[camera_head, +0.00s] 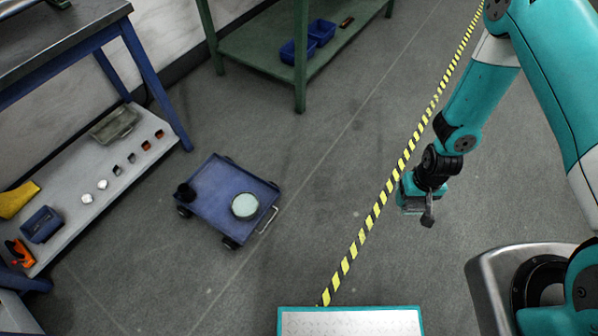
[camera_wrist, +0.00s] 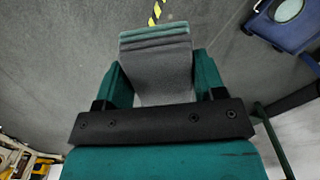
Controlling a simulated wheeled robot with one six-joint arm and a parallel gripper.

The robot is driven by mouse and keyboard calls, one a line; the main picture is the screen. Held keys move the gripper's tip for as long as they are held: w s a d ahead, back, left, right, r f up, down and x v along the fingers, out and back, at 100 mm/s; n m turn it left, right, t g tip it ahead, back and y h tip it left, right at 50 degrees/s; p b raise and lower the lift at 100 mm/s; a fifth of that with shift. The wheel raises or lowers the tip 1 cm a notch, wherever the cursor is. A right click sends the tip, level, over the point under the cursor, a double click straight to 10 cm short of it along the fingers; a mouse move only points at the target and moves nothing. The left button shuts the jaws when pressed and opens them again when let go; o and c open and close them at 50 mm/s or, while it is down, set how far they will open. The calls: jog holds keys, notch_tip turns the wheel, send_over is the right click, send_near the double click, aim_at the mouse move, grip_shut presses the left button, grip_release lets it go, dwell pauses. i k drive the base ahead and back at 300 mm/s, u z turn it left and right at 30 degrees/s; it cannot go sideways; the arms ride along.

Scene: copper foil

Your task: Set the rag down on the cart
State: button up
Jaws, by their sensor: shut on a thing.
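My gripper (camera_head: 414,204) hangs in the air right of the blue cart in the head view. In the wrist view its two teal fingers (camera_wrist: 160,72) are shut on the rag (camera_wrist: 158,48), a grey folded cloth with a greenish layered end. The rag is small and hard to make out in the head view. The cart (camera_head: 213,209) is a low blue flat trolley on small wheels with a metal handle. The cart (camera_wrist: 285,38) also shows at the wrist view's upper right.
A blue-legged bench (camera_head: 158,85) with a lower shelf (camera_head: 108,170) of small items stands at the left. A green table (camera_head: 262,58) with blue bins is at the back. Yellow-black tape (camera_head: 383,195) crosses the floor between cart and gripper. Floor around the cart is mostly clear.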

aim_at(219, 178)
jog(key=z, duration=0.05)
jog(key=i, duration=0.65)
jog(key=u, duration=0.8)
jog(key=i, duration=0.8)
jog(key=u, duration=0.75)
